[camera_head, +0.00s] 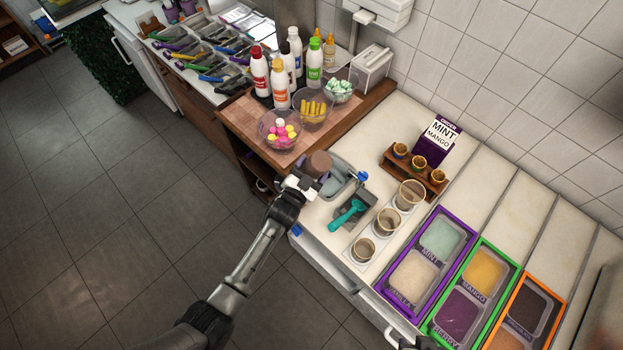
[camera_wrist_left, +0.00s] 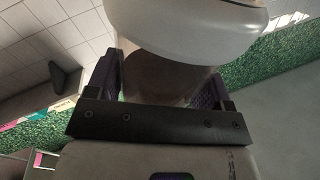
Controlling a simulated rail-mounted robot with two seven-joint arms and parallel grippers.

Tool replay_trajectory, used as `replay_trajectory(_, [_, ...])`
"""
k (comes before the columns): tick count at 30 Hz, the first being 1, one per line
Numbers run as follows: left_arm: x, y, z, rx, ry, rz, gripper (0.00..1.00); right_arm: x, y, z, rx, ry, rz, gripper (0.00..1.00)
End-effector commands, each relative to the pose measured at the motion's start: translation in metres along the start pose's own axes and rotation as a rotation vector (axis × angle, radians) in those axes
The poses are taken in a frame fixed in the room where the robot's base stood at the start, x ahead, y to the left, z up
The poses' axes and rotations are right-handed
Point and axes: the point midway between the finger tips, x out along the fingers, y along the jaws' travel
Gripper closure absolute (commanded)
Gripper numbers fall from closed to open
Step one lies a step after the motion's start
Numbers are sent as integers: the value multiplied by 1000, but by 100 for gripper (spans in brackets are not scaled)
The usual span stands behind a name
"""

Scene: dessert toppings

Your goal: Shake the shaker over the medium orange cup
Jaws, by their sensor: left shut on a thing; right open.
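The medium cup (camera_head: 386,222) is the middle one of three see-through, brownish cups on the white counter, between the smaller cup (camera_head: 363,249) and the larger cup (camera_head: 411,194). My left gripper (camera_head: 308,182) is shut on the brown shaker (camera_head: 318,162) and holds it left of and behind the cups, apart from them. In the left wrist view the shaker's see-through brown body (camera_wrist_left: 160,80) sits between the purple finger pads, with a big white rounded part (camera_wrist_left: 200,25) across it. My right gripper (camera_head: 418,343) is open at the bottom edge, mostly cut off.
A teal scoop (camera_head: 347,213) lies in a grey holder left of the cups. Framed ice-cream tubs (camera_head: 412,275) fill the right. Bottles and topping bowls (camera_head: 280,130) stand behind the shaker.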

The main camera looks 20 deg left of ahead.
Motion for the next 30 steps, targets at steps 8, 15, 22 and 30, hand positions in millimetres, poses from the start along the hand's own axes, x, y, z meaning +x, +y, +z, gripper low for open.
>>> replay_trajectory(8, [0,0,-1,0,2,-1,59,0,0,0,1,0,-1,57])
replay_trajectory(15, [0,1,2,0,2,-1,59,2,0,1,0,0,0,57])
replay_trajectory(22, [0,13,30,0,2,-1,59,28,1,9,-7,0,6,57])
replay_trajectory(30, [1,31,73,-1,2,-1,59,67,0,22,-8,-3,7,57])
